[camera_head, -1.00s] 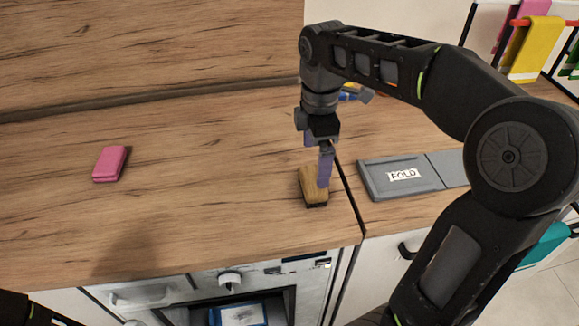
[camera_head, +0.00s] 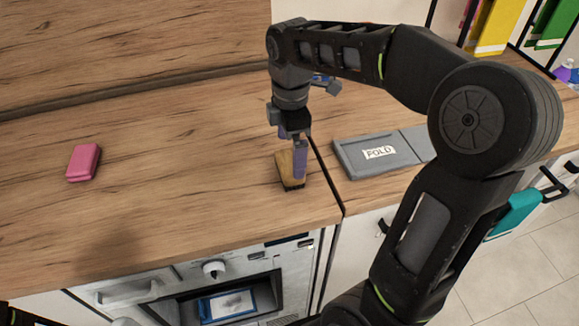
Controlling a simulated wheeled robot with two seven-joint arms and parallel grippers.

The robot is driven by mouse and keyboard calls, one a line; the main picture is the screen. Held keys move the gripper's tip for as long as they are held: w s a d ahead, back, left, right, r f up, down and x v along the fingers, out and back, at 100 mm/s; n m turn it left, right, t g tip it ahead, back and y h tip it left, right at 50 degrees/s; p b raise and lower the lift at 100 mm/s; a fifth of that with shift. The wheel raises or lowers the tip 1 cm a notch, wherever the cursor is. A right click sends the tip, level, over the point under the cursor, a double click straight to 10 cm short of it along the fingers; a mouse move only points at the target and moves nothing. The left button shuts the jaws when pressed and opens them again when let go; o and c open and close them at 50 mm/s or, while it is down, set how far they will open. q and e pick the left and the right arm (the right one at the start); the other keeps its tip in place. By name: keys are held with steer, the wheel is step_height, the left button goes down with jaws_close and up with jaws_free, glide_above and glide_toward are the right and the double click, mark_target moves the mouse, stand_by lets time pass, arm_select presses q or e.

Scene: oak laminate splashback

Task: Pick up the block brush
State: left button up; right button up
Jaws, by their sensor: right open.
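The block brush (camera_head: 285,170) has a wooden body with dark bristles below. It sits on the wooden counter near the front edge, above the oven's right side. My right gripper (camera_head: 297,165) points down at the brush, with its purple fingers at the brush. The near finger covers part of the brush's right side. The jaws are open; the far finger is mostly hidden, so I cannot tell whether either finger touches the brush. Of my left arm, only a dark bit shows at the bottom left corner, and its gripper is out of view.
A pink sponge-like block (camera_head: 83,162) lies on the counter at left. A grey board marked "FOLD" (camera_head: 350,156) lies right of the counter seam. An oven (camera_head: 150,291) is below the front edge. Cloths (camera_head: 497,25) hang at top right. The counter's middle is clear.

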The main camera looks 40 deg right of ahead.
mark_target(290, 161)
step_height(290, 161, down, 5)
steer(key=shift+a+p, duration=0.15)
steer(key=shift+p, duration=0.15)
stand_by(0.4)
steer(key=c, duration=1.3)
step_height(290, 161, up, 10)
steer(key=shift+r, duration=0.1)
stand_by(0.8)
